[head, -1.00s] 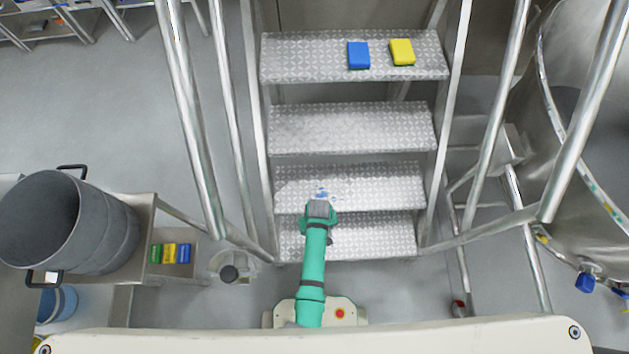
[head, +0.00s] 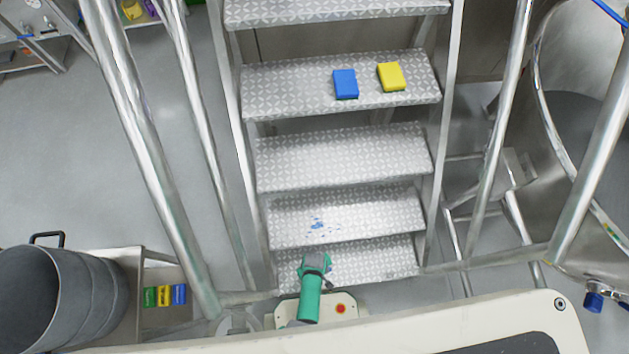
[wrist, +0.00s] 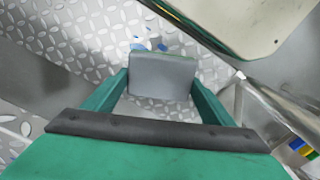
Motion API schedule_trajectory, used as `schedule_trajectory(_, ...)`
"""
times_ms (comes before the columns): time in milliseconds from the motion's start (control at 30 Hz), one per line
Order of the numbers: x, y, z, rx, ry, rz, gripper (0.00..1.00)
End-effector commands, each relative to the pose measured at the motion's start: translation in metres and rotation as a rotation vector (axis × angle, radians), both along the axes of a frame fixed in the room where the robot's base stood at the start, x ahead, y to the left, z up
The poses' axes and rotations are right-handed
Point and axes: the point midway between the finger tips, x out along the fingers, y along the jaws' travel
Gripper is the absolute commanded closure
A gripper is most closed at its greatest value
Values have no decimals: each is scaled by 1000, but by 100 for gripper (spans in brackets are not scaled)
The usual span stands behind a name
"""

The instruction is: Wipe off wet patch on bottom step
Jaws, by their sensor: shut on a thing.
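The lowest visible step (head: 375,262) is patterned metal, and my arm covers part of its left half. I cannot pick out a clear wet patch on its visible part. Several blue marks (head: 318,228) lie on the step above it (head: 385,212); blue marks also show on metal tread in the wrist view (wrist: 150,42). My gripper (head: 315,260) is over the lowest step, below the marks in the picture. In the wrist view it is shut on a grey pad (wrist: 162,77) with a thin green edge. Whether the pad touches the tread is unclear.
A blue block (head: 345,83) and a yellow block (head: 391,76) lie on a higher step. Metal rails (head: 150,150) flank the stairs. At left are a grey drum (head: 75,305) and small coloured blocks (head: 164,296). A large steel vessel (head: 560,120) stands right.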

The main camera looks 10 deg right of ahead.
Motion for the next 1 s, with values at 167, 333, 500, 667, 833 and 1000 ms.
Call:
schedule_trajectory(167, 0, -2, -13, 0, 2, -9, 40)
schedule_trajectory(333, 0, -2, -29, 0, 2, -10, 40)
schedule_trajectory(500, 1, -1, -45, 1, 1, -6, 40)
schedule_trajectory(667, 1, -1, -53, 0, 0, -3, 40)
schedule_trajectory(833, 0, 0, -57, 1, 1, -2, 40)
schedule_trajectory(1000, 0, 0, -57, 1, 0, -3, 40)
